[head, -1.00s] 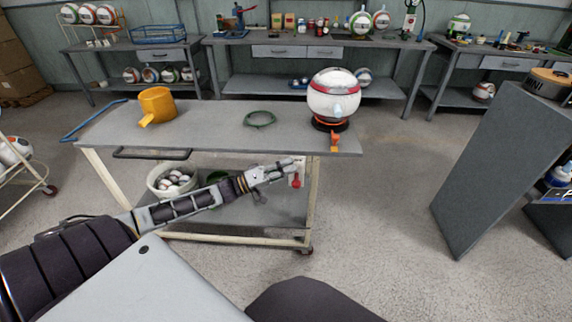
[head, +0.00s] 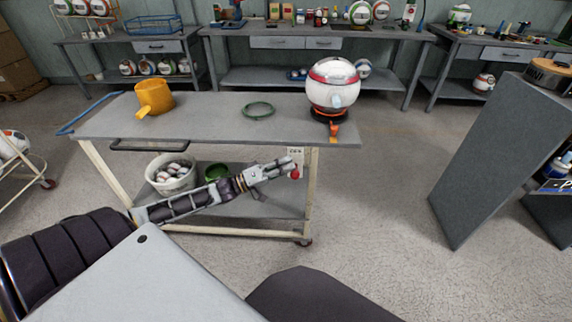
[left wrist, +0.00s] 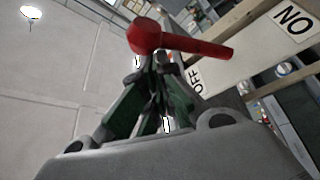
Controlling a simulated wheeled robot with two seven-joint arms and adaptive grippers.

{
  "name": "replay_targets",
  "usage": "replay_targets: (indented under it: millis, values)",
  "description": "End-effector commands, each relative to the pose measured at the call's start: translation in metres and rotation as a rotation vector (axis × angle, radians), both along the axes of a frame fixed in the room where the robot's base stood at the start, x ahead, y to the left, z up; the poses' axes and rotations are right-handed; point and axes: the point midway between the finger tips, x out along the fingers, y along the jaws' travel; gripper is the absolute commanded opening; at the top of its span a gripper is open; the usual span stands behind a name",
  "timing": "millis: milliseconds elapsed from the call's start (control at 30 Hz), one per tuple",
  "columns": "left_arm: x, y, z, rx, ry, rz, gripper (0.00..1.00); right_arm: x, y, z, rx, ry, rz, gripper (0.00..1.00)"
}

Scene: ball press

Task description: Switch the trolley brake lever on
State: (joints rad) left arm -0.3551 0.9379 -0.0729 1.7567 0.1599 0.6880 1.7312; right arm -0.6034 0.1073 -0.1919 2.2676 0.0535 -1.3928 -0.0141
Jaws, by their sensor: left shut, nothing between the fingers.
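The trolley (head: 230,128) stands in front of me. On its near right leg is a white label plate (head: 296,152) with the red brake lever (head: 295,173). In the left wrist view the lever (left wrist: 190,44) has a round knob at its left end and points across the picture. The plate (left wrist: 293,20) carries a word reading NO, which looks like ON upside down, and OFF near the lever. My left gripper (head: 287,164) is shut and empty, right beside the lever. In the left wrist view its fingertips (left wrist: 160,70) are just below the knob; I cannot tell whether they touch it.
On the trolley top are a yellow pot (head: 153,98), a green ring (head: 258,110) and a ball press with a ball (head: 334,84). A white bucket of balls (head: 171,175) and a green bowl (head: 217,171) are on the lower shelf.

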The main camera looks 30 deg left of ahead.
Motion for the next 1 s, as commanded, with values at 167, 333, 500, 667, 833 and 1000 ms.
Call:
replay_targets:
  millis: [167, 333, 500, 667, 833, 1000]
  values:
    - [-0.001, -0.001, -0.002, 0.012, -0.023, -0.001, 0.00, 0.004, 0.000, 0.002, 0.000, -0.007, 0.000, 0.40]
    - [-0.002, -0.001, -0.004, 0.023, -0.038, 0.000, 0.00, 0.007, 0.000, 0.004, 0.000, -0.014, 0.000, 0.40]
    - [-0.003, -0.002, -0.005, 0.034, -0.055, 0.000, 0.00, 0.007, 0.000, 0.005, 0.000, -0.016, 0.000, 0.40]
    - [-0.005, -0.003, -0.008, 0.053, -0.087, 0.000, 0.00, 0.006, 0.000, 0.005, 0.003, -0.016, 0.000, 0.40]
    - [-0.009, -0.005, -0.016, 0.093, -0.152, 0.000, 0.00, 0.002, 0.001, 0.004, 0.004, -0.012, -0.001, 0.40]
    - [-0.013, -0.008, -0.026, 0.156, -0.257, 0.001, 0.00, -0.001, 0.001, 0.003, 0.008, -0.012, 0.000, 0.40]
